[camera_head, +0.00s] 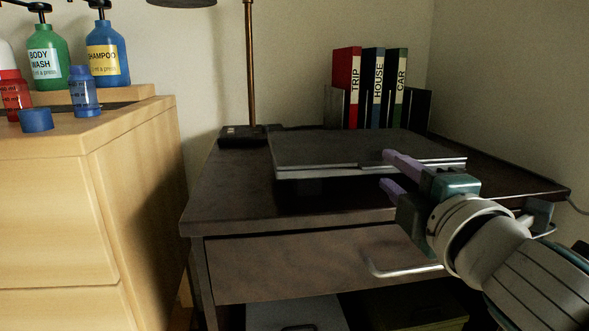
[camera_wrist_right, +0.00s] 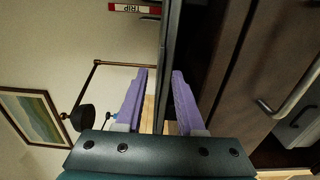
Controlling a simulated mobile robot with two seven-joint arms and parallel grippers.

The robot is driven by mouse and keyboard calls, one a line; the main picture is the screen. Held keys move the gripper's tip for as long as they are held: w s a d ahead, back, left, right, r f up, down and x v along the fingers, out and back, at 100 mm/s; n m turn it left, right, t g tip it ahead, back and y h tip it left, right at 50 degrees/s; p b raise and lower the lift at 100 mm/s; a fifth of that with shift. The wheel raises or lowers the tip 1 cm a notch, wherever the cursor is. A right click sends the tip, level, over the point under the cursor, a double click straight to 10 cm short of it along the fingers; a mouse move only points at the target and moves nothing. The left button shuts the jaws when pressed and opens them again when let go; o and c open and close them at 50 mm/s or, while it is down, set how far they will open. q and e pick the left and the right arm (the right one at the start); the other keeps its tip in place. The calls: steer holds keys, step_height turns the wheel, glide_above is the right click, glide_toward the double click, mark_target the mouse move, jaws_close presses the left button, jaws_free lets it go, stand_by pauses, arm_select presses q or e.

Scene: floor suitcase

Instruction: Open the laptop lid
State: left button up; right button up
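The laptop (camera_head: 325,150) is a dark, flat slab with a lighter front edge, and its lid is shut. It appears raised above the dark desk top, with shadow beneath it. My right gripper (camera_head: 387,172) is at the laptop's front edge, right of its middle. Its purple fingers are apart, one at the level of the lid and one lower. In the right wrist view my gripper (camera_wrist_right: 160,73) is open, and the laptop's edge (camera_wrist_right: 167,45) lines up with the gap between the fingers. I cannot tell whether either finger touches it. My left gripper is not in view.
The desk (camera_head: 230,190) has a drawer with a metal handle (camera_head: 400,270) below my right gripper. Several binders (camera_head: 375,88) stand behind the laptop. A lamp (camera_head: 250,80) stands at the back left. A wooden cabinet (camera_head: 120,150) with bottles is at the left.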

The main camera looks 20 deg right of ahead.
steer(key=shift+w+d, duration=0.15)
steer(key=shift+w, duration=0.4)
jaws_close()
stand_by(1.1)
